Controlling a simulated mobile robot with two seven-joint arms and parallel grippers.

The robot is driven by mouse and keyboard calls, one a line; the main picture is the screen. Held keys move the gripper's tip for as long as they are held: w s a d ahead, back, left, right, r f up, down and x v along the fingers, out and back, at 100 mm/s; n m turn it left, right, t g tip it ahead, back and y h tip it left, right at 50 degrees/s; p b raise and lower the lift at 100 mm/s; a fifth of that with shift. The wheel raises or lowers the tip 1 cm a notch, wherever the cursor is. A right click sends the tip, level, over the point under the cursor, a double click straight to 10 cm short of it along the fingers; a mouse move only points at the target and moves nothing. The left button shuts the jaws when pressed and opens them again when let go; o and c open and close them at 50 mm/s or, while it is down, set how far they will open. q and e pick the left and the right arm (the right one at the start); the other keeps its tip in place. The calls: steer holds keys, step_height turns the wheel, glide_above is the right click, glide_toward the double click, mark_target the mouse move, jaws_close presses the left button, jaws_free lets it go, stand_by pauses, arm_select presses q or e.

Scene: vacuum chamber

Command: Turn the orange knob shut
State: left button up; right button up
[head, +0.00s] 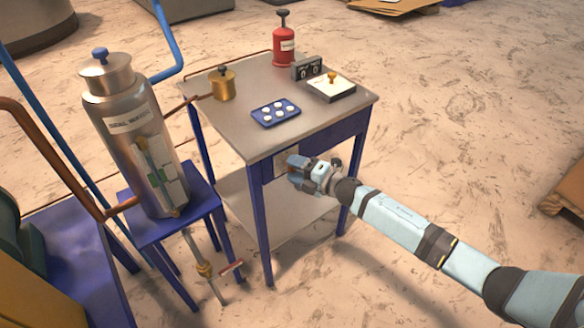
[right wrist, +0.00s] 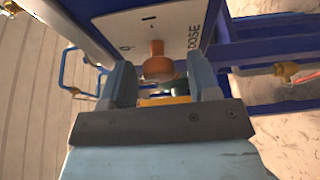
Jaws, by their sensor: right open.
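The orange knob (right wrist: 156,64) shows in the right wrist view, on a white lettered plate (right wrist: 178,32) fixed to the blue table frame. In the head view part of the plate (head: 285,158) shows on the table's front, and my right gripper hides the knob. My right gripper (head: 298,172) is at the plate, its arm reaching in from the lower right. In the right wrist view its open fingers (right wrist: 158,70) stand on either side of the knob, with gaps showing. I cannot tell how deep the knob sits between them. My left gripper is not in view.
A steel vessel (head: 135,135) stands at left among pipes. The floor to the right is mostly clear.

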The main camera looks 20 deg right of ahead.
steer(key=v, duration=1.2)
steer(key=shift+s+d, duration=0.25)
steer(key=shift+d, duration=0.1)
